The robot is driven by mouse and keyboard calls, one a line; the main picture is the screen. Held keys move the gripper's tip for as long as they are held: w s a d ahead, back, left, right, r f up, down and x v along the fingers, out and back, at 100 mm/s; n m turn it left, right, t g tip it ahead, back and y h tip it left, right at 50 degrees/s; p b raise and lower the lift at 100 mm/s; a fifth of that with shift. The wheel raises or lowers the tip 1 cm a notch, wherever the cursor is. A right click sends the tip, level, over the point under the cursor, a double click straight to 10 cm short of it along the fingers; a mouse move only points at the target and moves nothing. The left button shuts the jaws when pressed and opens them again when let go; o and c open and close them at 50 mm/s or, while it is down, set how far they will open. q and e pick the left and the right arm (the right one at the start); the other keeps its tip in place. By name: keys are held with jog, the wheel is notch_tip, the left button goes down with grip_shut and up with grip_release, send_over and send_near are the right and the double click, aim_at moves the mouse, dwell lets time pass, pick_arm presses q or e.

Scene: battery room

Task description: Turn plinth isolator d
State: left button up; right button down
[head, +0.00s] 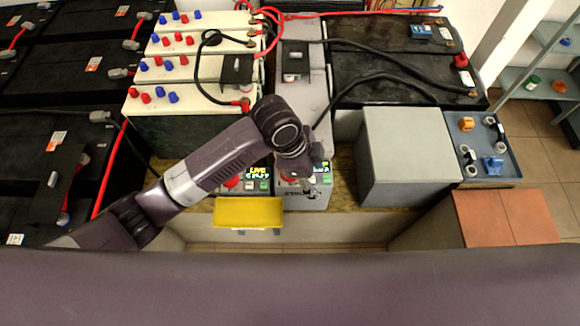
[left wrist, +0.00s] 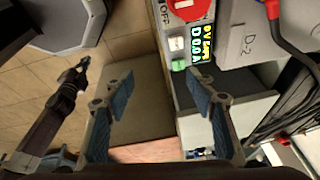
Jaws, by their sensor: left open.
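Two isolators with red knobs and lit displays stand side by side at the plinth's front. The left one (head: 257,184) reads LIVE in the head view; the right one (head: 318,190) is partly hidden by my left gripper (head: 309,184). I cannot read an isolator letter.
A yellow tray (head: 248,212) hangs in front of the left isolator. A grey box (head: 405,155) stands to the right, with a blue-grey tray (head: 490,145) beyond. Cabled batteries (head: 395,60) fill the back. My right arm's end (left wrist: 78,75) shows small in the left wrist view.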

pick_arm(q)
jog(key=w+a+m+y, duration=0.1)
jog(key=a, duration=0.1)
jog(key=w+a+r+m+y, duration=0.1)
jog(key=w+a+m, duration=0.1)
jog(key=w+a+r+m+y, duration=0.1)
jog(key=w+a+m, duration=0.1)
jog(key=shift+w+a+r+y, duration=0.15)
jog(key=shift+w+a+y, duration=0.05)
jog(key=shift+y, duration=0.2)
jog(key=shift+w+f, duration=0.1)
jog(key=shift+f, duration=3.7)
jog(key=shift+d, duration=0.1)
